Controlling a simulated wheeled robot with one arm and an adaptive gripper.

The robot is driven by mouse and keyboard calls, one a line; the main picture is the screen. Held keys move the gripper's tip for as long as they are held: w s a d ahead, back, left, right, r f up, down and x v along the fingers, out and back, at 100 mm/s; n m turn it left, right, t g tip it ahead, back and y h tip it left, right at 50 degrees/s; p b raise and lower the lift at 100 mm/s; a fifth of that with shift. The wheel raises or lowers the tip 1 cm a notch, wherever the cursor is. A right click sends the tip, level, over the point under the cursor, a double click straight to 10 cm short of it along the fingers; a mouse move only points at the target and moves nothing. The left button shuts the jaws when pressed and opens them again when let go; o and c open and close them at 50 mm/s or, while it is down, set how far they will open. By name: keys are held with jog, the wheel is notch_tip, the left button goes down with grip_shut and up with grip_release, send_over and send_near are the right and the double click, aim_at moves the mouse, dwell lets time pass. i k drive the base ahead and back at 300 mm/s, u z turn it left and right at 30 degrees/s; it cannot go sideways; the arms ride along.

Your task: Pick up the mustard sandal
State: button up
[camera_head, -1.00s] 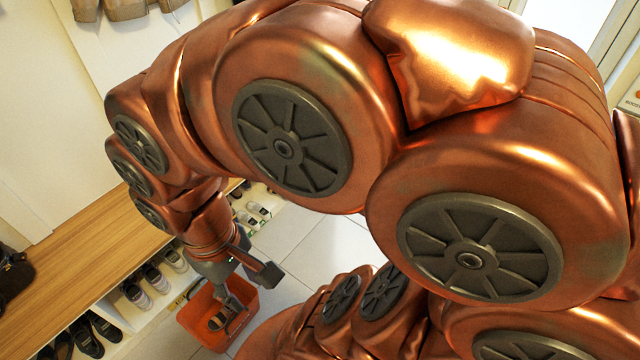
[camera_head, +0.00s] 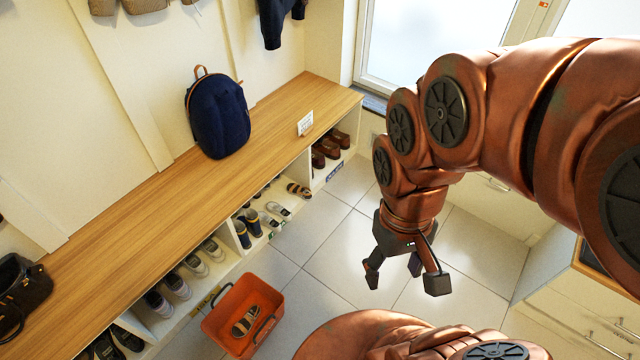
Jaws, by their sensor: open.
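A mustard-brown sandal (camera_head: 299,190) with dark straps lies at the front edge of the low cubby, left of the brown shoes. Another tan sandal with dark bands (camera_head: 245,321) lies inside the orange basket (camera_head: 211,326) on the floor. At this size I cannot tell the two shades apart surely. My gripper (camera_head: 405,277) is open and empty, fingers pointing down, above the tiled floor. It is to the right of both sandals and apart from them.
The cubby bench (camera_head: 150,215) runs along the wall, with several shoe pairs below its top. A navy backpack (camera_head: 218,118), a small white sign (camera_head: 305,123) and a dark bag (camera_head: 22,295) stand on it. Cabinets (camera_head: 575,310) bound the right. Floor tiles (camera_head: 318,245) between are clear.

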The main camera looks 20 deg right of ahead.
aim_at(295, 189)
jog(key=z, duration=1.9)
jog(key=i, duration=1.6)
jog(key=u, duration=3.55)
jog(key=i, duration=0.2)
jog(key=u, duration=0.25)
